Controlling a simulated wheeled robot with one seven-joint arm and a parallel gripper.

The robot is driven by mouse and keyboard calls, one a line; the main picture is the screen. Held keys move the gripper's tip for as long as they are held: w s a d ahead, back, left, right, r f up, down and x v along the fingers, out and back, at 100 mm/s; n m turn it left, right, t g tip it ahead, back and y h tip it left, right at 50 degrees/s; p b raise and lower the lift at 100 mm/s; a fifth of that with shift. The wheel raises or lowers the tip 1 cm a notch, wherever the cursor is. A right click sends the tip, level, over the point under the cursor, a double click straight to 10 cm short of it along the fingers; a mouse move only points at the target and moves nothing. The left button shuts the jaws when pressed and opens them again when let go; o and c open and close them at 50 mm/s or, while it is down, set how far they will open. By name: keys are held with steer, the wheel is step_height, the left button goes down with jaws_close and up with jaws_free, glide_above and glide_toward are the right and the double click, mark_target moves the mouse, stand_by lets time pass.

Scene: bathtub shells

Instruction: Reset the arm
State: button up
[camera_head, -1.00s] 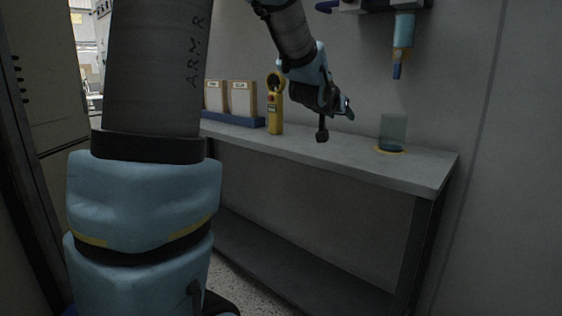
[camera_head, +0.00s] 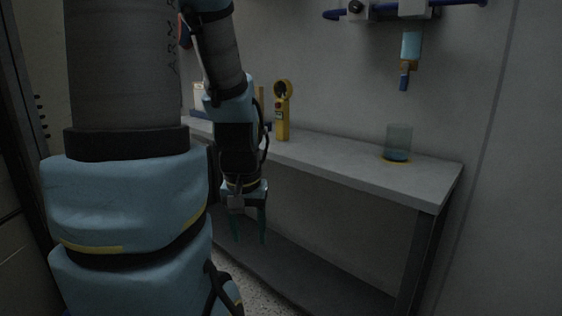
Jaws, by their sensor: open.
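My gripper (camera_head: 248,240) hangs down in front of the bench in the head view, left of the picture's middle. Its two green fingers point down and stand apart, with nothing between them. The fingertips are lower in the picture than the bench top, over the dark lower shelf. My arm's large links fill the left of the view and hide part of the bench and what stands on it.
The grey bench (camera_head: 350,163) runs along the wall. On it stand a yellow handheld device (camera_head: 283,112) and a clear beaker (camera_head: 398,142) on a yellow ring. A blue-tipped dispenser (camera_head: 410,55) hangs above the beaker. A lower shelf (camera_head: 310,275) lies beneath.

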step_height(320, 180, up, 19)
steer(key=p, duration=1.7)
